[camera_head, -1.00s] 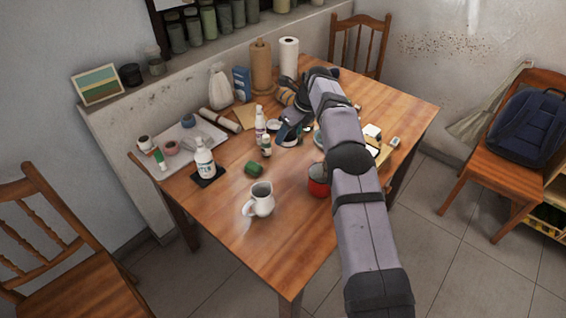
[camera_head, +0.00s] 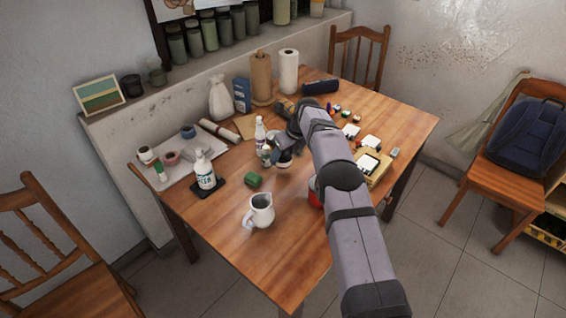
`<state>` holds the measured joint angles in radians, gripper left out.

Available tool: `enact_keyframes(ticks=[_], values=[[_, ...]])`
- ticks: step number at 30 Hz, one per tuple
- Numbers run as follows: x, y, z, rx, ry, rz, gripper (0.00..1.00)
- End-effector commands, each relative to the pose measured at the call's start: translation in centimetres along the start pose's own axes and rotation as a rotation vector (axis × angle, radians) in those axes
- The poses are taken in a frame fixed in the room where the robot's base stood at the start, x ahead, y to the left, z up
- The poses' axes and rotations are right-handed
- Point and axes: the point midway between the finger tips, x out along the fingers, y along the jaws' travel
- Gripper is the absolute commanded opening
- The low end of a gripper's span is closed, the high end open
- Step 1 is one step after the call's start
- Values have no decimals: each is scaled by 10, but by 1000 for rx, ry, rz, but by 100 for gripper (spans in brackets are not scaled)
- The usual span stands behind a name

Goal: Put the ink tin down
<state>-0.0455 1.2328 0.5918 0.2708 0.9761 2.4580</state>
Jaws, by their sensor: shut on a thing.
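My gripper (camera_head: 284,155) is near the middle of the wooden table (camera_head: 235,240), low over the top or at it. It is shut on a small, dark, pale-edged thing, which I take for the ink tin (camera_head: 284,164). The gripper and wrist hide most of it, and I cannot tell whether it touches the table. A white bottle with a pink label (camera_head: 260,134) and a small bottle (camera_head: 266,156) stand just left of the gripper.
A red can (camera_head: 314,193) is half hidden by my arm. Stamp pads (camera_head: 368,164) lie on the right. The table's front is mostly clear.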

Motion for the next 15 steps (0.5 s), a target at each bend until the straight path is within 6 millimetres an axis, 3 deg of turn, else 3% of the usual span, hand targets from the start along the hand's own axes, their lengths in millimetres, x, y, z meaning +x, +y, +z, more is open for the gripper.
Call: enact_keyframes(ticks=[8,15], values=[[5,0,-1,-1,-3,-2,0],[29,0,-12,-1,-2,-1,0]])
